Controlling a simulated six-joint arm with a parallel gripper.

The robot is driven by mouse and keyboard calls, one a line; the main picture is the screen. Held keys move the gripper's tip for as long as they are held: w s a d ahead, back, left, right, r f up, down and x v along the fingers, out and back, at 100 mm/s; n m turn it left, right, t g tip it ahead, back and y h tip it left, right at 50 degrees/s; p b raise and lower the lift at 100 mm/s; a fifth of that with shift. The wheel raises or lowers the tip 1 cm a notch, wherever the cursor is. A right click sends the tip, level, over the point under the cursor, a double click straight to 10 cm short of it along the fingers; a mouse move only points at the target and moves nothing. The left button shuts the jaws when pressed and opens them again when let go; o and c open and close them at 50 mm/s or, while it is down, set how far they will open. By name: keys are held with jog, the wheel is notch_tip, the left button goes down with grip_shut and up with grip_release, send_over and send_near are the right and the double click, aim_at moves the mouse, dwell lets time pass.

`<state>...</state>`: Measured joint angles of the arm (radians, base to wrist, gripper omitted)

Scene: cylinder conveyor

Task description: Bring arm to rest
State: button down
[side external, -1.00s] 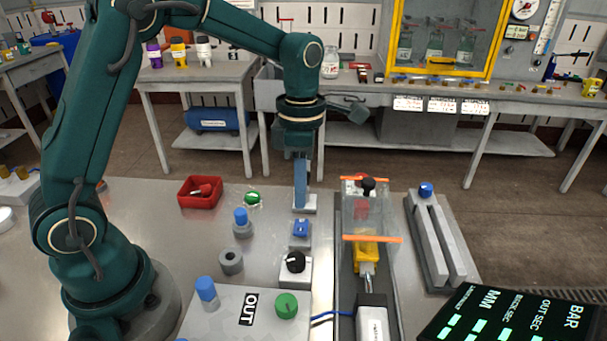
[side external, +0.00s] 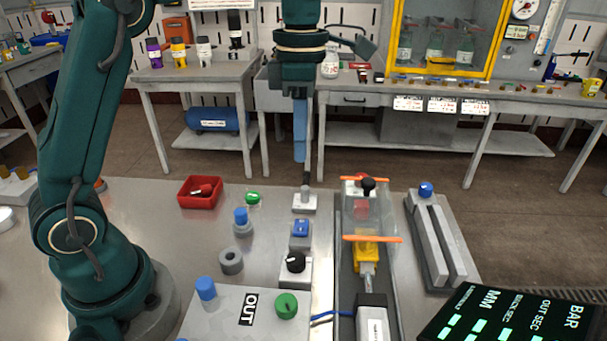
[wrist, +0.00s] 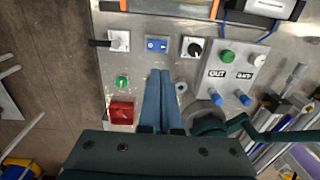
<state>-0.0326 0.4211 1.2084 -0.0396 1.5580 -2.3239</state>
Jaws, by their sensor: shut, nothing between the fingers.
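My gripper (side external: 299,158) hangs above the far part of the metal table in the side view, with its blue fingers pointing down. It is shut and empty. In the wrist view the two blue fingers (wrist: 160,72) lie side by side, touching. Below the gripper a small white switch box (side external: 304,203) with a dark upright lever stands on the table. The fingertips appear clear of it. The switch box also shows in the wrist view (wrist: 121,40), at the upper left of the fingers.
A red bin (side external: 188,204), a green button (side external: 253,198), a blue switch (side external: 300,229) and a black knob (side external: 296,262) sit on the table. The conveyor's clear cover (side external: 381,208) stands right of them, beside grey rails (side external: 428,255). Air above the table is free.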

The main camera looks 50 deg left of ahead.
jog(key=s+r+m+t, duration=0.45)
jog(key=s+m, duration=0.25)
jog(key=s, duration=0.2)
jog(key=s+f+m+t, duration=0.1)
jog(key=s+f+m, duration=0.4)
jog(key=m, duration=1.3)
jog(key=shift+s+f+m, duration=0.25)
jog(key=shift+f+m, duration=0.15)
jog(key=shift+f, duration=0.25)
jog(key=c, duration=1.4)
grip_release()
jog(key=shift+w+r+m+t, duration=0.1)
jog(key=shift+m+t, duration=0.15)
jog(key=shift+m, duration=0.15)
jog(key=o, duration=0.8)
jog(key=shift+w+r, duration=0.1)
jog(key=shift+r, duration=0.05)
jog(key=n+g, duration=0.5)
jog(key=n, duration=0.4)
send_over(301, 224)
notch_tip(301, 224, down, 8)
jog(key=shift+w+f, duration=0.1)
jog(key=shift+f+g, duration=0.3)
jog(key=shift+f, duration=2.55)
